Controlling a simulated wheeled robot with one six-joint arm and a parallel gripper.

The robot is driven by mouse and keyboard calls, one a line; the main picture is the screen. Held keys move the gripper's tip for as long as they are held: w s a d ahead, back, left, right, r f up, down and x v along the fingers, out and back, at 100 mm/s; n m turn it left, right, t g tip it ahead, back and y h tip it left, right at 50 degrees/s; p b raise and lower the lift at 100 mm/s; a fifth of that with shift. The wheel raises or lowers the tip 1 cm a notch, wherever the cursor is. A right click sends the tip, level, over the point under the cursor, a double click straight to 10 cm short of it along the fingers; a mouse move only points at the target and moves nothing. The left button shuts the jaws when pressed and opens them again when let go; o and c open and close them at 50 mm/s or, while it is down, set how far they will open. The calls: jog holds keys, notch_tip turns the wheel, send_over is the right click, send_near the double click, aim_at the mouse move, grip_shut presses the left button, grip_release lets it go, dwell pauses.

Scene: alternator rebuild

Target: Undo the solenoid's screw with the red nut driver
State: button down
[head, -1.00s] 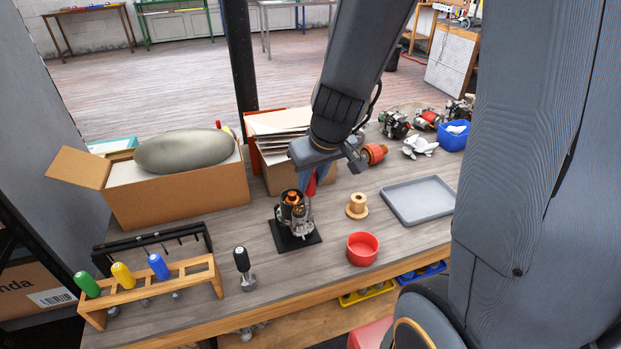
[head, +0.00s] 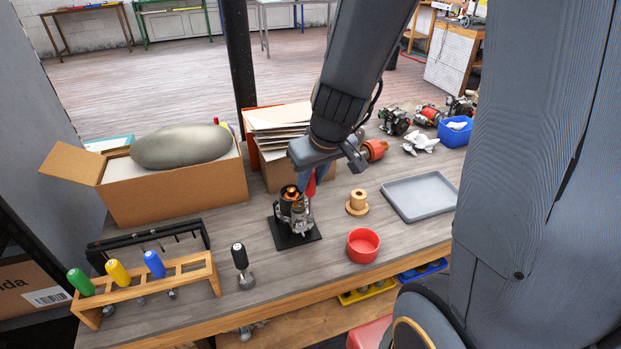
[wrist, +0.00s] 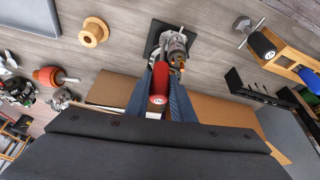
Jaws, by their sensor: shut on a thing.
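The solenoid assembly (head: 293,213), a grey metal body with a copper-coloured top, stands upright on a black square plate (head: 312,236) on the bench. It also shows in the wrist view (wrist: 175,42). My gripper (head: 308,183) is above and just right of it, shut on the red nut driver (wrist: 158,84). The driver's red handle lies between the blue fingers in the wrist view. Its tip points down at the assembly. The screw and the driver's tip are too small or hidden, so I cannot tell whether they touch.
A red bowl (head: 363,246), a wooden spool (head: 357,202) and a grey tray (head: 417,198) stand right of the plate. A black-handled tool (head: 240,258) and a wooden rack (head: 214,276) with green, yellow and blue drivers are left. Cardboard boxes (head: 190,192) stand behind.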

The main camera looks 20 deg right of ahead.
jog(key=shift+f, duration=0.1)
dwell(0.3)
jog(key=b, duration=0.2)
jog(key=shift+w+f+n+b, duration=0.1)
jog(key=shift+f+n+b, duration=0.05)
jog(key=shift+n+b, duration=0.2)
jog(key=n+y+b, duration=0.1)
jog(key=n+b, duration=0.2)
jog(key=b, duration=0.3)
jog(key=shift+g, duration=0.3)
jog(key=n+y+b, duration=0.1)
jog(key=n+b, duration=0.2)
jog(key=shift+d+g+b, duration=0.1)
jog(key=shift+g+b, duration=0.2)
jog(key=n+g+y+b, duration=0.1)
jog(key=n+b, duration=0.1)
jog(key=n, duration=0.1)
jog(key=shift+w+n, duration=0.1)
jog(key=shift+n, duration=0.25)
jog(key=n+g, duration=0.2)
jog(key=n, duration=0.2)
jog(key=shift+y+b, duration=0.3)
jog(key=shift+y, duration=0.1)
jog(key=n+g, duration=0.1)
jog(key=n, duration=0.2)
jog(key=shift+n, duration=0.4)
